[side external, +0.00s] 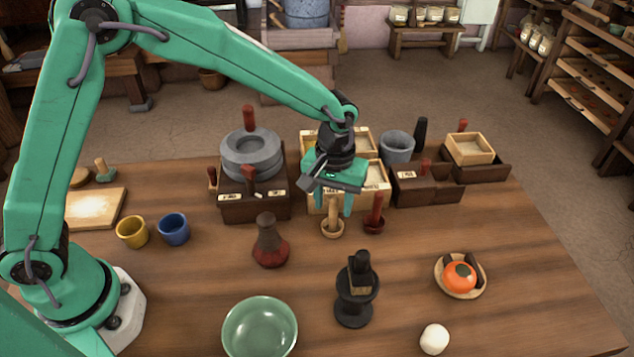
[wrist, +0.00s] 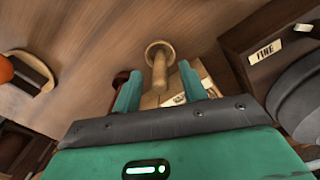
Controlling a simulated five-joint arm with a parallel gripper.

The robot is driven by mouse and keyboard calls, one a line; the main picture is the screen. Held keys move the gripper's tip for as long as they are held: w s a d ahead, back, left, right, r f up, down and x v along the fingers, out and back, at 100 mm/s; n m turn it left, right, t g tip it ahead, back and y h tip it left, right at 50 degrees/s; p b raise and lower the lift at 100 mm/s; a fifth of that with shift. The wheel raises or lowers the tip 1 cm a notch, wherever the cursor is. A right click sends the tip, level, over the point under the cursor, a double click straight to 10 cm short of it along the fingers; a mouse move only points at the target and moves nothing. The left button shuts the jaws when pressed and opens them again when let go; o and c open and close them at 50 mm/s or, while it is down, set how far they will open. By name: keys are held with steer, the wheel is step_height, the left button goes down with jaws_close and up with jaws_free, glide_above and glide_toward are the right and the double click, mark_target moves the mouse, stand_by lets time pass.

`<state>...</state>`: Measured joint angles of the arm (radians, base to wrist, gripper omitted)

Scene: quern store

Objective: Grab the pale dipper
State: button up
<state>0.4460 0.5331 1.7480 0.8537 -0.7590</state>
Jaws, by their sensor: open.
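The pale dipper (side external: 332,226) stands upright on the table, its round cup down and its straight handle up. The wrist view shows it too (wrist: 159,66), with its handle pointing in between my fingers. My gripper (side external: 333,203) is open just above and behind the dipper, pointing down. In the wrist view my gripper (wrist: 159,88) has its fingers on either side of the handle's line, with gaps; I cannot tell whether the handle is fully between them. A dark red dipper (side external: 375,216) stands close on the right; it is partly hidden behind a finger in the wrist view (wrist: 120,80).
Behind are pale wooden boxes (side external: 376,177), a dark box (side external: 420,188) and a stone quern (side external: 250,160). A dark red bottle-shaped piece (side external: 270,243), a black stand (side external: 354,300) and a green bowl (side external: 260,328) stand in front. Table between them is clear.

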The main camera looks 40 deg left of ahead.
mark_target(332, 230)
steer(key=shift+f, duration=1.75)
jaws_close()
